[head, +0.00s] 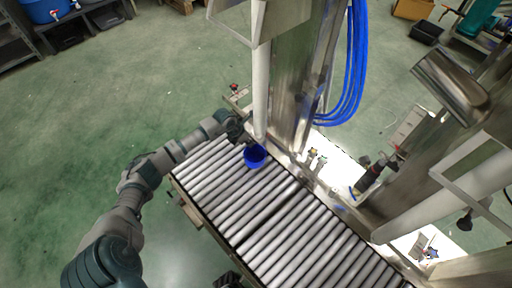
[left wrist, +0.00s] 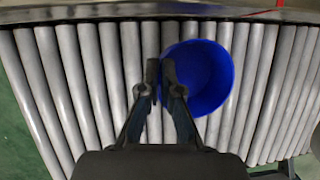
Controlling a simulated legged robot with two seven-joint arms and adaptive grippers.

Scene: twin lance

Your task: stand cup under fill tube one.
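A blue cup (head: 255,157) stands upright on the roller conveyor (head: 282,232), near its far edge. In the head view, a white vertical tube (head: 260,85) ends just above the cup's far rim. I cannot tell if it is exactly centred over the cup. My left gripper (head: 243,138) is at the cup's left side. In the left wrist view, its fingertips (left wrist: 161,72) are almost together, with the left rim of the cup (left wrist: 206,80) between them. A dark part at the bottom edge of the head view may be my right gripper (head: 228,280); its fingers cannot be made out.
A steel column (head: 298,75) with blue hoses (head: 352,70) rises behind the conveyor. A second steel post and fittings (head: 372,175) stand to the right. The rollers right of the cup are clear. Open green floor lies left.

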